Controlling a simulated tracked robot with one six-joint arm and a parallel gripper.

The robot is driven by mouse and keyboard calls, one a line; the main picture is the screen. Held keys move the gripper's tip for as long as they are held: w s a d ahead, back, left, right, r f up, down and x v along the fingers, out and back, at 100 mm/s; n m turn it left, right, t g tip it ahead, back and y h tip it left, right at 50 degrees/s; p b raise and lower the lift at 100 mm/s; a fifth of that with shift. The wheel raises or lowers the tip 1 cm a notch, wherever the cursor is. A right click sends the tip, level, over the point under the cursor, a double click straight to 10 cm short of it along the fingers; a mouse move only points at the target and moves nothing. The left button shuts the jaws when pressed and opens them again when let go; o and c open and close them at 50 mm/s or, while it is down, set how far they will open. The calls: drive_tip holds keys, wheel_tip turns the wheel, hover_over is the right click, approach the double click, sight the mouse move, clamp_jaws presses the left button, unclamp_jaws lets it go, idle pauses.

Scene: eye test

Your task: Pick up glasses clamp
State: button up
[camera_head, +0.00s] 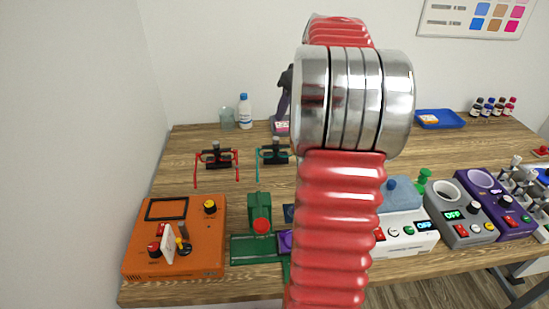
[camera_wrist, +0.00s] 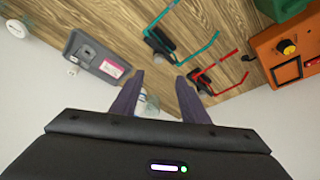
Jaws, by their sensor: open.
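Two small black clamps stand on the wooden table, each with a glasses frame. The clamp with red glasses (camera_head: 217,158) is at the left in the head view; it also shows right of centre in the wrist view (camera_wrist: 202,82). The clamp with teal glasses (camera_head: 273,154) stands to its right, and shows above the fingers in the wrist view (camera_wrist: 158,43). My gripper (camera_wrist: 159,82) is open, its two dark purple fingers apart, with neither clamp between them. In the head view my red and silver arm hides much of the middle, and the gripper is not clearly seen.
An orange box (camera_head: 160,262) and a green device (camera_head: 259,221) stand at the front. A clear beaker (camera_head: 227,118), a white bottle (camera_head: 245,112) and a grey device (camera_wrist: 97,58) stand farther back. Several instruments fill the right side; a blue tray (camera_head: 440,124) lies behind them.

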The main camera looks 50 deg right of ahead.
hover_over(276, 138)
drive_tip(key=s, duration=0.3)
wheel_tip(276, 138, down, 8)
drive_tip(key=shift+w+a, duration=0.2)
drive_tip(key=shift+a, duration=0.05)
drive_tip(key=shift+d+x, duration=0.2)
drive_tip(key=shift+x, duration=2.4)
clamp_jaws()
drive_tip(key=shift+r, duration=0.1)
